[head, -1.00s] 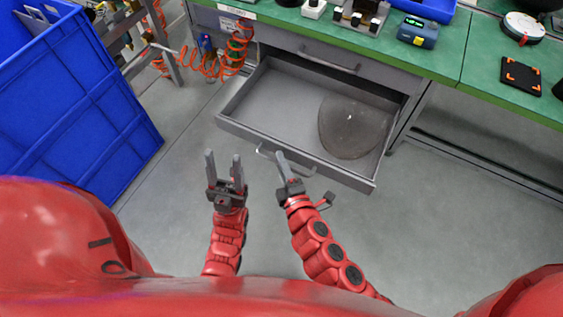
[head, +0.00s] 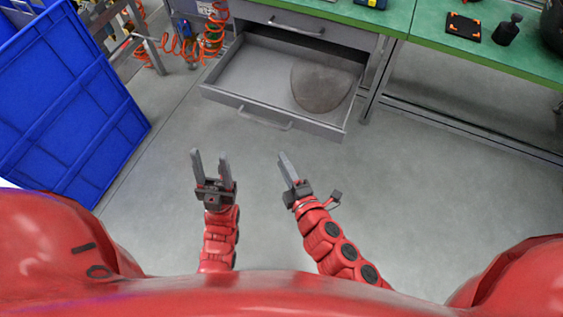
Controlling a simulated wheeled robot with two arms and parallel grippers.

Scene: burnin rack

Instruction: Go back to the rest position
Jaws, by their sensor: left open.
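My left gripper (head: 209,158) is open and empty, with its two grey fingers spread apart over the bare floor. My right gripper (head: 285,160) is to its right, also over the floor. Its fingers line up from this angle, so the gap between them cannot be made out, and nothing shows at its tips. Both grippers are apart from the open drawer (head: 235,95), which shows above them in the picture.
The drawer holds a dark, rounded, flat item (head: 322,86). A green-topped bench (head: 465,55) runs along the top right. A large blue crate (head: 75,110) stands at the left. Orange coiled hoses (head: 190,45) hang behind it. The floor (head: 430,190) around the grippers is clear.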

